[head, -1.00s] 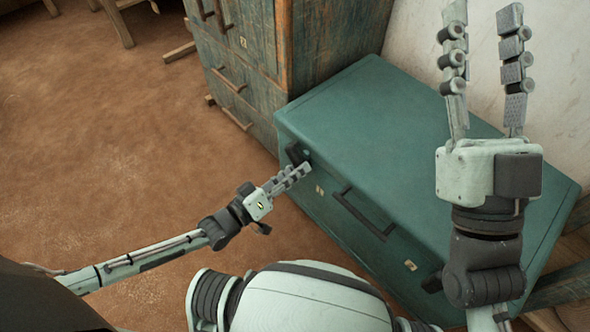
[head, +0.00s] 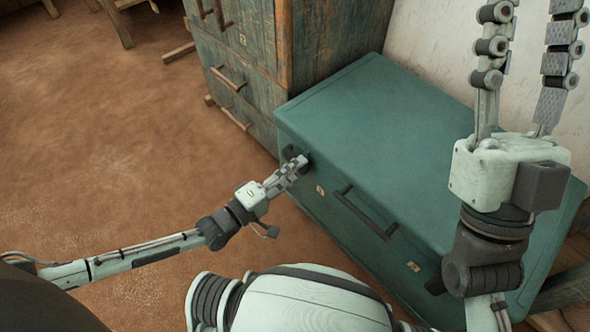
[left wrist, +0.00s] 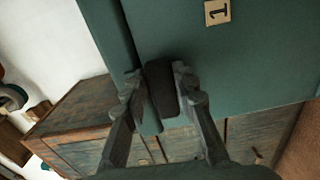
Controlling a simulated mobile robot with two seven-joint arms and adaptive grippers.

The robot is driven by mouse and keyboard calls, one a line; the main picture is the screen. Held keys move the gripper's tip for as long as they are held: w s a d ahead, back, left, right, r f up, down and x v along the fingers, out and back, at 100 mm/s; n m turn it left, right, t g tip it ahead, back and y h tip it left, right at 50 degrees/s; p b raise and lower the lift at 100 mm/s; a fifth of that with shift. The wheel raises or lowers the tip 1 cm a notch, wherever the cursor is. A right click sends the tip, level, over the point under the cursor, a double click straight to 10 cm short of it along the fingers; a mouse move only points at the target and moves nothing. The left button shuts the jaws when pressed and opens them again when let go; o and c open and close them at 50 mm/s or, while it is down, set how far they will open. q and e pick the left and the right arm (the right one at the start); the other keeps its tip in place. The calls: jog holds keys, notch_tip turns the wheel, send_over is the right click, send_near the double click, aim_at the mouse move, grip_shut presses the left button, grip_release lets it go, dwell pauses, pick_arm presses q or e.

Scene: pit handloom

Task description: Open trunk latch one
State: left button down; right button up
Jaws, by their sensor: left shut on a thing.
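The green trunk (head: 375,120) stands with its lid down. Trunk latch one (left wrist: 161,88) is a dark piece at the trunk's front edge, beside a tag marked 1 (left wrist: 217,12) in the left wrist view. My left gripper (left wrist: 156,82) is shut on this latch, one finger on each side of it. In the head view the left gripper (head: 297,165) touches the trunk's front left corner and partly hides the latch. My right gripper (head: 530,25) is raised over the trunk's right part, its fingers spread open and empty, tips cut off by the frame.
A dark handle (head: 365,212) and a second latch (head: 435,285) are on the trunk's front. A worn wooden cabinet (head: 245,75) stands to the left, close to the trunk. A pale wall (head: 440,60) rises behind.

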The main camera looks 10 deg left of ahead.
dwell(0.5)
pick_arm(q)
jog(key=c, duration=1.2)
grip_release()
jog(key=v, duration=0.7)
jog(key=shift+s+a, duration=0.2)
jog(key=shift+f, duration=0.1)
